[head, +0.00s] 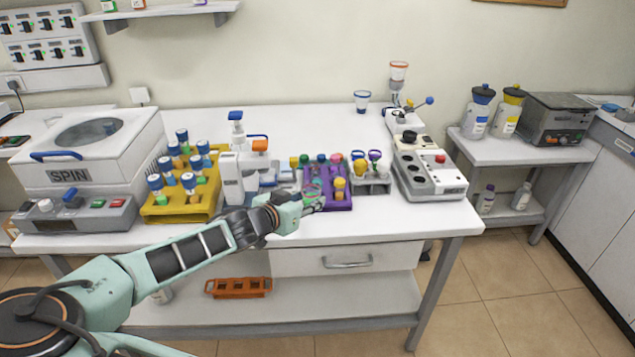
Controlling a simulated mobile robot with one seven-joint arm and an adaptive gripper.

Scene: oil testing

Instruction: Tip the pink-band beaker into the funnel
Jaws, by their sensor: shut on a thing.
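My gripper (316,203) is at the front left edge of the purple rack (338,203), low over the bench. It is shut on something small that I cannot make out. A clear cup with an orange-red band (398,70) is raised at the back right, above the small stand with a blue knob (408,104). I cannot tell whether this cup is the funnel or the pink-band beaker. A clear cup with a blue band (362,97) is at the back of the bench, left of the stand, apart from my gripper.
The purple rack holds several coloured caps. A grey rack (371,187) and a grey device (430,177) stand to its right. A yellow rack of blue-capped tubes (180,205) and a SPIN centrifuge (90,150) are left. The bench's front right (435,218) is clear.

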